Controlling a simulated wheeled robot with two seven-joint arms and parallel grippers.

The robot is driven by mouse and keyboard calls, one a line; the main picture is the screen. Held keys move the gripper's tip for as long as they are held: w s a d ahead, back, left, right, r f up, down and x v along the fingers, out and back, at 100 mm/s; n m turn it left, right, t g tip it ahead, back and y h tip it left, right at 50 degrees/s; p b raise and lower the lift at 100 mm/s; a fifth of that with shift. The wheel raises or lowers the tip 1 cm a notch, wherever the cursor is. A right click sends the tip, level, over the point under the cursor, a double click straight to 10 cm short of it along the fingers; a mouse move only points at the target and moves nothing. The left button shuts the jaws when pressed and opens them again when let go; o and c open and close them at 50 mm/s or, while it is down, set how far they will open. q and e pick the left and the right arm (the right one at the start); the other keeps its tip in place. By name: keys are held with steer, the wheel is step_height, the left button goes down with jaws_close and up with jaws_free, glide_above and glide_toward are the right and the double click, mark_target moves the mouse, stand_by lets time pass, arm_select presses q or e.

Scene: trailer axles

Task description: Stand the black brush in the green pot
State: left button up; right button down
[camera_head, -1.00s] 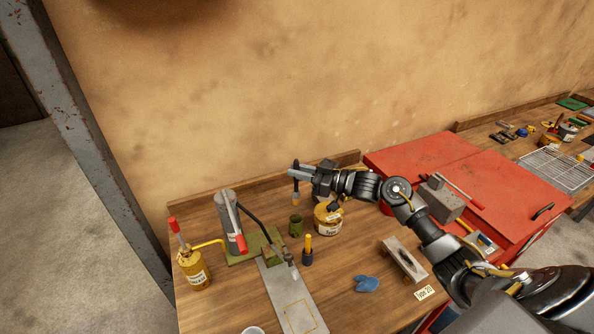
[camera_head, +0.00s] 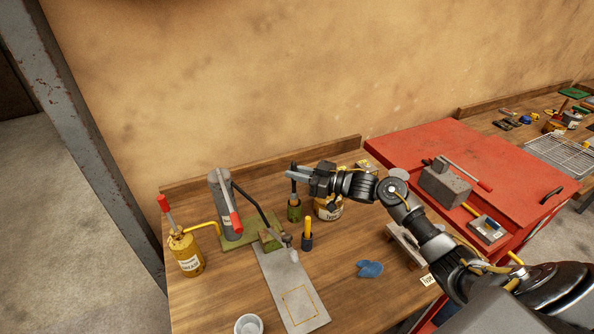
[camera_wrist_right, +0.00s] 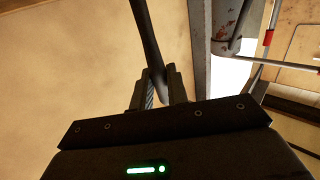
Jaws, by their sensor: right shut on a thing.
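My right gripper (camera_head: 291,171) is shut on the black brush (camera_head: 294,186). It holds the brush upright over the green pot (camera_head: 294,212) on the bench. The brush's lower end meets the pot's mouth and appears to be inside it; the bristles are hidden. In the right wrist view, the dark handle of the brush (camera_wrist_right: 146,38) stands between the two fingers (camera_wrist_right: 154,88). My left gripper is not in view.
A labelled tin (camera_head: 327,209) stands just right of the pot, partly under my right gripper. A yellow-handled tool in a dark holder (camera_head: 307,238) stands in front. A lever press (camera_head: 228,210) and a yellow oil can (camera_head: 186,252) are to the left.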

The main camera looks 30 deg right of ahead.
steer(key=shift+f+b, duration=0.8)
steer(key=shift+f, duration=0.75)
steer(key=c, duration=1.3)
jaws_free()
steer(key=b+v, duration=0.3)
steer(key=v, duration=0.7)
steer(key=shift+s+d, duration=0.25)
steer(key=shift+d, duration=0.05)
steer(key=shift+r, duration=0.1)
